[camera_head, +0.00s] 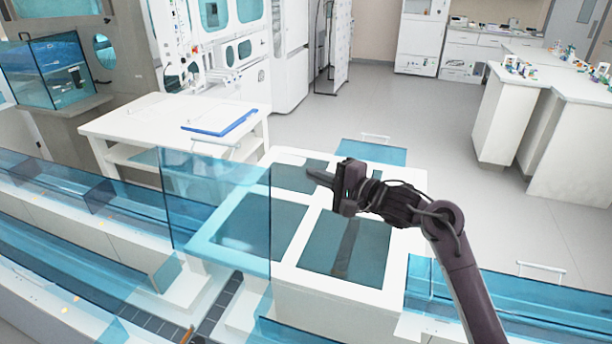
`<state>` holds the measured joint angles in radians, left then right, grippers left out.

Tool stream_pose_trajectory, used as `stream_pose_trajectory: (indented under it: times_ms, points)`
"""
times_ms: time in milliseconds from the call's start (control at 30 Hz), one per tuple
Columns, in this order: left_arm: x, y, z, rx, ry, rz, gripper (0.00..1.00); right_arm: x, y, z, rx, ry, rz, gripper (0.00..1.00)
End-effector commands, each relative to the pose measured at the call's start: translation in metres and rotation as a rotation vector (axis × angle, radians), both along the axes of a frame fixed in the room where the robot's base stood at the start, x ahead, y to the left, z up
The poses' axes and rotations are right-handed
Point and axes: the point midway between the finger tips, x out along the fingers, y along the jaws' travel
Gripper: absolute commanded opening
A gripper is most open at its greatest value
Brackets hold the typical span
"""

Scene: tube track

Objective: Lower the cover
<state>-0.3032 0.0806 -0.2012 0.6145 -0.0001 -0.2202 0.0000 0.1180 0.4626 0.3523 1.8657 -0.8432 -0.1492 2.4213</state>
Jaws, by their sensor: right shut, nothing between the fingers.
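A translucent blue cover (216,205) stands raised, nearly upright, left of centre over the tube track (165,325). A pale handle (213,142) shows by its top edge. My right gripper (318,178) is shut and empty. In the picture it is to the right of the raised cover, apart from it, above the white frame with dark blue panes. Its fingers point left. My left gripper is not in view.
Other blue covers lie low along the track, one with a handle at the back (375,137) and one at the right (541,267). A white table (150,118) with a blue-edged clipboard stands behind. White counters (550,130) stand at the right; the floor between is clear.

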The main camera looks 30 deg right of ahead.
Motion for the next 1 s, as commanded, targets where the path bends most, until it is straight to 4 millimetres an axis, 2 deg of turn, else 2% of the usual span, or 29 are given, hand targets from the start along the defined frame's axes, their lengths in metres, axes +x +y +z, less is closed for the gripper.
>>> stream_pose_trajectory:
  times_ms: [200, 467, 533, 700, 1000]
  points:
    - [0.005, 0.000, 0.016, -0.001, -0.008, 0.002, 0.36, 0.039, 0.019, 0.002, 0.001, 0.000, 0.000, 0.00]
    - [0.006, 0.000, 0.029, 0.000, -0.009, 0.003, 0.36, 0.079, 0.039, -0.001, 0.000, 0.001, 0.000, 0.00]
    - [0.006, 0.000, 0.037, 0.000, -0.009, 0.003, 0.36, 0.067, 0.047, 0.001, -0.003, 0.002, 0.001, 0.00]
    - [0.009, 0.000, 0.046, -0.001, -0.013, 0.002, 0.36, 0.054, 0.060, 0.003, -0.002, 0.001, 0.000, 0.00]
    - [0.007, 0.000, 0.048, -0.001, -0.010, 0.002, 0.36, 0.048, 0.065, 0.003, -0.002, -0.001, -0.001, 0.00]
